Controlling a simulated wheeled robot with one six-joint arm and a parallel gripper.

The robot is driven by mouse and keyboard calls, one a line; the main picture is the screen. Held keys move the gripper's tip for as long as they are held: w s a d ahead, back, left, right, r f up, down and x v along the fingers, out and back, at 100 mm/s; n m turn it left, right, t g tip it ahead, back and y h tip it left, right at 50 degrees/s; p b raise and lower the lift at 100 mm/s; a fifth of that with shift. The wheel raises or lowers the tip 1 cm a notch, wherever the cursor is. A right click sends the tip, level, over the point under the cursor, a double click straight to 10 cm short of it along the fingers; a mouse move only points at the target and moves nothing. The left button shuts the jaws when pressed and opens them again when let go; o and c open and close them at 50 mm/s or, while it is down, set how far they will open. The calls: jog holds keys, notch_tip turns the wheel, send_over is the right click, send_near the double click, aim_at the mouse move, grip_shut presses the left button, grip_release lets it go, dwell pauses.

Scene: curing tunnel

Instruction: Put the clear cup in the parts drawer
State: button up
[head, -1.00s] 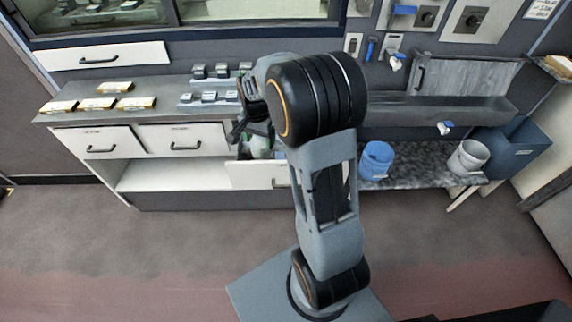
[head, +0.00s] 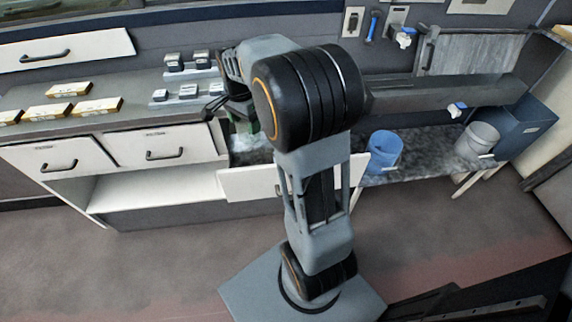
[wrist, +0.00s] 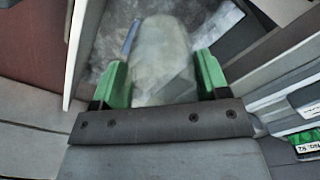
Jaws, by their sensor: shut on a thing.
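The clear cup (wrist: 160,55) is between the two green fingertips of my gripper (wrist: 163,80) in the wrist view. My gripper is shut on it; the cup is see-through and its outline is faint. The parts drawer (head: 250,184) is pulled open in the head view, under the counter. In the wrist view the drawer's pale wall (wrist: 86,45) and speckled grey floor show around and beyond the cup. My gripper is over the open drawer. In the head view my arm hides most of the cup and part of the drawer. I cannot tell whether the cup touches the drawer floor.
Two shut drawers (head: 160,148) are left of the open one. Yellow-edged blocks (head: 70,89) and small grey parts lie on the counter. A blue bucket (head: 384,151), a pale bucket (head: 476,140) and a blue bin (head: 520,128) stand at the right.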

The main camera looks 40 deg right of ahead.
aim_at(248, 140)
notch_tip(248, 140, down, 8)
jog(key=b, duration=0.5)
jog(key=shift+w, duration=0.15)
notch_tip(248, 140, down, 10)
jog(key=shift+f+b, duration=0.1)
jog(key=shift+b, duration=1)
jog(key=o, duration=0.9)
jog(key=shift+f, duration=0.1)
